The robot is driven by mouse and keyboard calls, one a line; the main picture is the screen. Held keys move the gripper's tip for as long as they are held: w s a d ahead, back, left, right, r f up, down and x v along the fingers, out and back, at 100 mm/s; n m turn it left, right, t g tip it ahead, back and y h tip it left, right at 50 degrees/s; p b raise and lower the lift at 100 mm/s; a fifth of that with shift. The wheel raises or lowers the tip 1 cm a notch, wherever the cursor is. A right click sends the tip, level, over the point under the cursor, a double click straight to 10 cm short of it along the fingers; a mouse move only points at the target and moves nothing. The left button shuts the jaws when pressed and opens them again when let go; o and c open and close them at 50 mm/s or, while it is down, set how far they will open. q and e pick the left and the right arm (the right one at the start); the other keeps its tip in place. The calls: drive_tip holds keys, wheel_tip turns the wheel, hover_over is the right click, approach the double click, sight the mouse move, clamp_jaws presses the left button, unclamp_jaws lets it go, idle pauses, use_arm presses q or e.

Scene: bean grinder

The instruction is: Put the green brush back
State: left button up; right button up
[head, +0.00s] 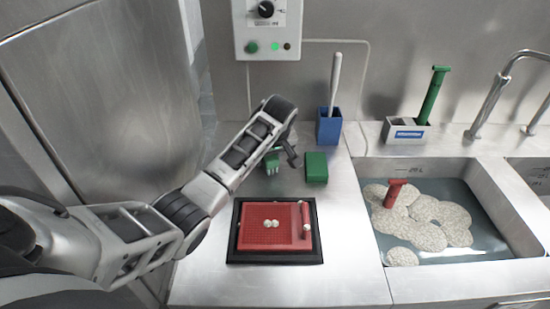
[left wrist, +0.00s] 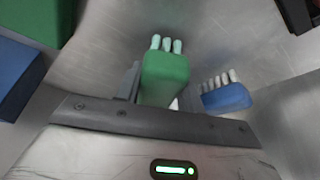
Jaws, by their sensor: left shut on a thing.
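My left gripper (head: 281,152) is shut on a green brush (head: 272,161) over the counter, left of a green box (head: 316,168). In the left wrist view the brush's green block (left wrist: 165,76) sits between the fingers, its pale bristles pointing away from them. The green box (left wrist: 28,22) shows at that view's upper left corner; I cannot see into it. A blue box (head: 329,128) with a white handle standing in it is behind the green box. My right gripper is in neither view.
A blue brush (left wrist: 226,97) with white bristles is close beside the held brush. A black-framed red tray (head: 240,232) lies in front. A white holder (head: 391,133) with a green-handled tool (head: 433,94) stands behind the sink (head: 474,172). A control box (head: 267,28) is on the wall.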

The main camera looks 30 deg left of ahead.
use_arm(q)
drive_tip(key=shift+f, duration=0.45)
drive_tip(key=o, duration=0.9)
drive_tip(key=shift+f, duration=0.15)
drive_tip(key=v, duration=1.2)
drive_tip(key=shift+b, duration=0.35)
